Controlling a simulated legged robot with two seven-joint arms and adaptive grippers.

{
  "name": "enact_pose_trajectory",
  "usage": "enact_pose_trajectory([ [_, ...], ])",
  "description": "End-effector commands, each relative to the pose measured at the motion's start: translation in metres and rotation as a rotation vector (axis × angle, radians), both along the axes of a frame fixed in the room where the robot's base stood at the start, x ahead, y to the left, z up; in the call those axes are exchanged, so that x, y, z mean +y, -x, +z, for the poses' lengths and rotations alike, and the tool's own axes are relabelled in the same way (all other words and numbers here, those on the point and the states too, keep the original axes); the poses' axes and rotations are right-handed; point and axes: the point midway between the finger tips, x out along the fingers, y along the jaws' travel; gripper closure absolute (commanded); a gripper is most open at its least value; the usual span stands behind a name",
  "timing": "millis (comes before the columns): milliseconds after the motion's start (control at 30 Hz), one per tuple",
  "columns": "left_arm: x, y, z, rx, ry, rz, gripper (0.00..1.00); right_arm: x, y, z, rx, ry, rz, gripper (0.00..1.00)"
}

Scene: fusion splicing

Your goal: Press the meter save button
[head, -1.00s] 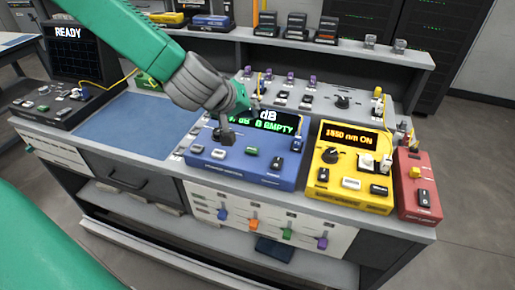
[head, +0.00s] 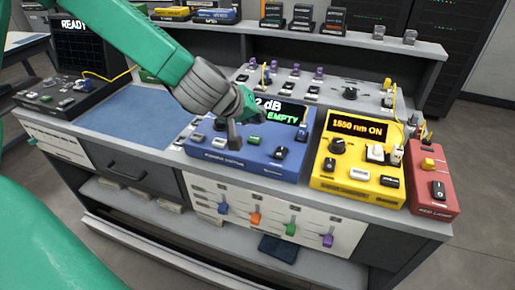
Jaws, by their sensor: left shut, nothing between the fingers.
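The blue meter (head: 250,165) stands on the bench with a dark screen at its back. The readable part of the screen shows "dB" and green "EMPTY". A row of small buttons runs along its front, among them a green button (head: 254,140) and a black one (head: 280,152). Their labels are too small to read. My left gripper (head: 234,146) is shut and empty, pointing down at the meter's button row, just left of the green button. It hides part of the screen and part of the row. I cannot tell whether the fingertips touch a button. My right gripper is not in view.
A yellow light source (head: 357,187) reading "1550 nm ON" stands right of the meter, with a red box (head: 433,190) beyond it. A blue mat (head: 130,122) lies clear on the left. A black unit (head: 62,92) with a "READY" screen stands at far left.

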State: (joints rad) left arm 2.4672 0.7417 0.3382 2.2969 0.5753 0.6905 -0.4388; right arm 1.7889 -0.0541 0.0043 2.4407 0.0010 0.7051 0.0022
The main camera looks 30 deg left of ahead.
Motion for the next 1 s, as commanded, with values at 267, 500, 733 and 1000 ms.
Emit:
enact_pose_trajectory([
  [267,0.006,0.0,-0.033,0.001,0.003,0.002,1.0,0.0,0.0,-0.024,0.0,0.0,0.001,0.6],
  [500,0.002,0.0,-0.032,0.001,-0.001,0.002,1.0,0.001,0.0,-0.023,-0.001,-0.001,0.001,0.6],
  [733,0.0,0.0,-0.031,0.0,-0.003,0.003,1.0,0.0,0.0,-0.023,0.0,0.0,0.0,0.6],
  [1000,0.004,0.0,-0.033,0.001,0.002,0.003,1.0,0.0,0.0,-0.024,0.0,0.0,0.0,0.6],
])
